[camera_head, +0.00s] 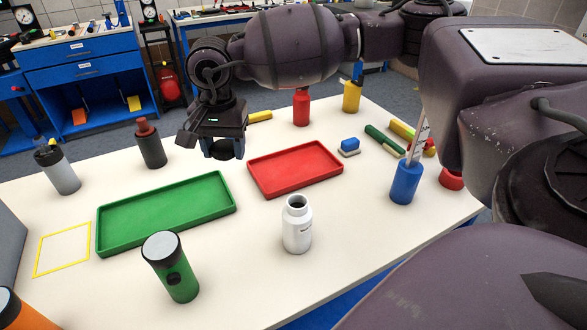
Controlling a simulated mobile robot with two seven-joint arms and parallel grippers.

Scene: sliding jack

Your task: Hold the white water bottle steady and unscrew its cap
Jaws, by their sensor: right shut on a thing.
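The white water bottle (297,232) stands upright on the table, front of the middle. Its neck is bare and its round mouth shows open, with no cap on it. My right gripper (223,152) hangs above the table to the left of and behind the bottle, clear of it, fingers pointing down. It is shut on a small dark piece that looks like the cap; the fingers hide most of it. My left gripper is not in view and nothing holds the bottle.
A red tray (252,183) lies behind the bottle and a green tray (105,232) to its left. A green-bodied bottle (180,282) stands front left. A blue cup (404,184) stands to the right. A yellow square outline (37,255) marks the left side. Table around the white bottle is clear.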

